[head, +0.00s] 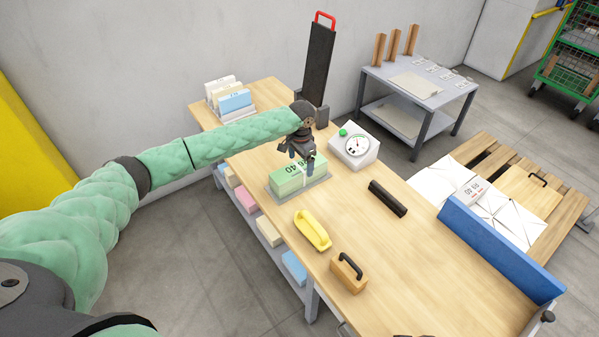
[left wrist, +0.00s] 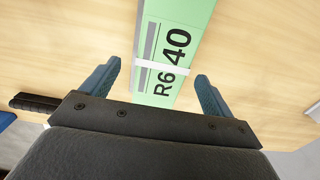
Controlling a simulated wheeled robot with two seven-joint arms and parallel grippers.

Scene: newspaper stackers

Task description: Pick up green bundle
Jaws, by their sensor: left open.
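The green bundle (head: 292,177) lies on a grey plate on the wooden table, with a white band around it and dark lettering on top. My left gripper (head: 304,160) is over the bundle's right part in the head view, pointing down. In the left wrist view the bundle (left wrist: 178,45) lies between the two open fingers of my left gripper (left wrist: 155,90), with "R6 40" readable on it. The fingers are apart from its sides in that view; the height gap is hard to judge. My right gripper is not in view.
Close by on the table (head: 420,270) are a white dial device (head: 354,148), a tall black board with a red handle (head: 318,62), a yellow holder (head: 312,231), a black bar (head: 388,198) and a wooden block with a handle (head: 348,274). A blue rail (head: 500,252) edges the right.

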